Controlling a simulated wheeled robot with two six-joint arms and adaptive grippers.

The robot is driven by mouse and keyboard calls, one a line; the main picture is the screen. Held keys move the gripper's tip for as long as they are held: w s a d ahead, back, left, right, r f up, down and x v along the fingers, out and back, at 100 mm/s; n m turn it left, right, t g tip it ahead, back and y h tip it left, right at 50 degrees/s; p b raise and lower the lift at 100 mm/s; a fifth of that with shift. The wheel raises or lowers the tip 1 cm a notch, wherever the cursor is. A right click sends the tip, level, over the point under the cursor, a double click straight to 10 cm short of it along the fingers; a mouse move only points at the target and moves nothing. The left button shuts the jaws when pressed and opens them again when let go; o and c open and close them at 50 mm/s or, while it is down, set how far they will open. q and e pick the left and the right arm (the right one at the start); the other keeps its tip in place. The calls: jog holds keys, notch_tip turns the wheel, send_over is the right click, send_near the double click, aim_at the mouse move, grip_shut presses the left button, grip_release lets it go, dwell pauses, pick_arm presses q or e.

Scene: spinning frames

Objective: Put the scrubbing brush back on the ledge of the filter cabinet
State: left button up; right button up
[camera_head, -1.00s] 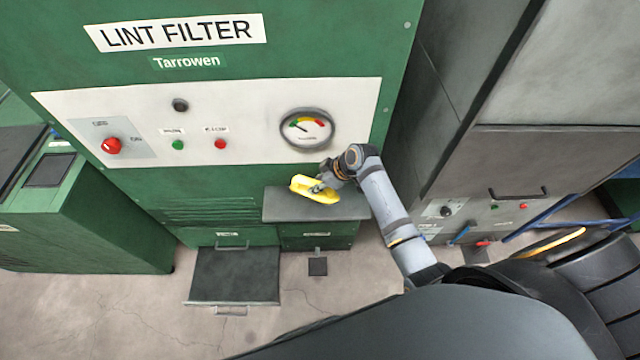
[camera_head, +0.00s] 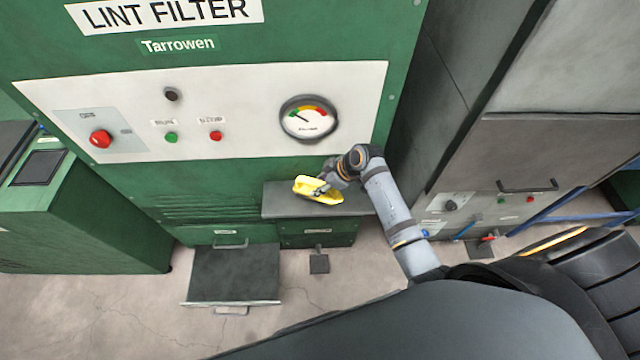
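The yellow scrubbing brush (camera_head: 316,190) is at my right gripper (camera_head: 325,188), whose fingers are closed on it. The brush shows over the dark grey ledge (camera_head: 285,205) of the green filter cabinet (camera_head: 225,182). I cannot tell whether the brush touches the ledge or hangs a little above it. My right arm comes in from the lower right and covers the ledge's right end. My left gripper is not in view.
A grey cabinet (camera_head: 500,150) with a handle stands to the right of the ledge. A dark open flap or drawer (camera_head: 235,272) juts out low on the filter cabinet. A green unit (camera_head: 85,220) stands at the left. The ledge's left part is bare.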

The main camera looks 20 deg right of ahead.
jog(key=shift+r, duration=0.35)
jog(key=v, duration=1.1)
jog(key=shift+s+r+b, duration=0.25)
jog(key=shift+r+b, duration=0.1)
jog(key=shift+d, duration=0.15)
